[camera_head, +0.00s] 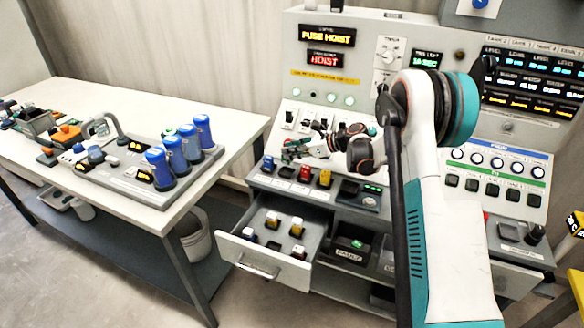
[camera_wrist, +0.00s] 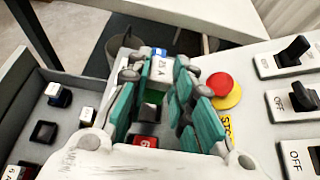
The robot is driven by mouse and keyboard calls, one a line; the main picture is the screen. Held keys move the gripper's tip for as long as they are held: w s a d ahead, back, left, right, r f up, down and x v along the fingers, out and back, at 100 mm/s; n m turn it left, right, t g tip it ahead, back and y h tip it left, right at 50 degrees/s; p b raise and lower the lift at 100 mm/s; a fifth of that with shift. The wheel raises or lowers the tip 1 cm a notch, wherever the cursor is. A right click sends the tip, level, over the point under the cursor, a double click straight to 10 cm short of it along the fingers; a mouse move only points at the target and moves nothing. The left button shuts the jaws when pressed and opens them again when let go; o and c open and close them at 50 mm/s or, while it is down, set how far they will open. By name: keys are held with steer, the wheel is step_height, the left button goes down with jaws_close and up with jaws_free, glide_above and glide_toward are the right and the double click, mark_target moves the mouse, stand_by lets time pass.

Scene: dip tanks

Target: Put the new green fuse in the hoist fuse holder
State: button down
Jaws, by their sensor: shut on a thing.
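My gripper (camera_head: 297,150) is over the row of fuses on the console's front ledge. In the wrist view my gripper (camera_wrist: 163,92) has its teal fingers shut on a fuse with a white face marked "25 A" (camera_wrist: 162,68). Green shows just beside that face, between the fingers; the rest is mostly hidden. In the head view the row holds a blue fuse (camera_head: 268,163), a red fuse (camera_head: 305,173) and a yellow fuse (camera_head: 325,177).
An open drawer (camera_head: 262,268) with several fuses sticks out below the ledge. A red button on a yellow disc (camera_wrist: 223,86) and black switches (camera_wrist: 294,52) lie close right of the fingers. A white table (camera_head: 105,95) with blue cylinders stands left.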

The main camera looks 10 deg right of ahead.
mark_target(290, 162)
steer(key=shift+f+b, duration=0.8)
steer(key=shift+f, duration=1.85)
steer(key=shift+f, duration=0.1)
steer(key=shift+f, duration=0.1)
steer(key=c, duration=1.4)
jaws_free()
steer(key=shift+r, duration=0.25)
steer(key=p+v, duration=0.3)
steer(key=v, duration=0.9)
